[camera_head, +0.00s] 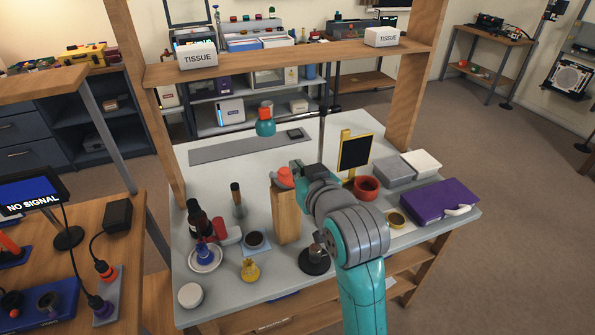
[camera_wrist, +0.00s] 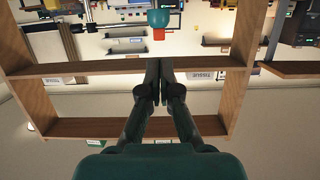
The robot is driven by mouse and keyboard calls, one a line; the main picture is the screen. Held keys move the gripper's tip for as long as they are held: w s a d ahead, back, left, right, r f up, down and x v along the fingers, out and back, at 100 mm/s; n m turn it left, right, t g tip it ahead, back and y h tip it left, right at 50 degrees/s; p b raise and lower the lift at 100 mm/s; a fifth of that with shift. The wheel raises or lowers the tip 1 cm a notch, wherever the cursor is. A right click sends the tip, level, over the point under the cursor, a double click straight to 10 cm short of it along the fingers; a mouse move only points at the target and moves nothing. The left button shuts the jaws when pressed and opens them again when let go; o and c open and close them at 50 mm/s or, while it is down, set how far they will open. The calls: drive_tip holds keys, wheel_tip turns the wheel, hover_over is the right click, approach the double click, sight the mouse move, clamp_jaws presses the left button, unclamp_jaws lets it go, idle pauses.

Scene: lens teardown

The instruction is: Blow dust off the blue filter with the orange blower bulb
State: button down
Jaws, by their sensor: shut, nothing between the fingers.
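A rounded orange thing (camera_head: 285,177), which looks like the blower bulb, sits on top of a tall wooden block (camera_head: 286,213) at the middle of the table. A small blue piece (camera_head: 204,252) lies on a white saucer (camera_head: 206,263) at the left front; I cannot tell for sure that it is the filter. My gripper (camera_wrist: 159,82) is shut and empty in the wrist view, its fingertips together and pointing toward the shelf. In the head view my wrist is just right of the orange thing and mostly hides the gripper.
Dark bottles (camera_head: 197,219), a red-handled piece (camera_head: 228,231) and a yellow flask (camera_head: 250,271) crowd the left front. A red bowl (camera_head: 367,188), grey box (camera_head: 393,171) and purple case (camera_head: 432,202) stand right. A teal-and-red object (camera_head: 265,122) stands behind; a wooden shelf (camera_head: 290,62) spans the back.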

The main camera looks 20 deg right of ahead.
hover_over(286, 175)
drive_tip(key=f, duration=0.2)
drive_tip(key=shift+s+f, duration=0.2)
drive_tip(key=shift+f, duration=0.8)
drive_tip(key=shift+s+f, duration=0.15)
drive_tip(key=shift+f, duration=0.85)
drive_tip(key=shift+f, duration=1.05)
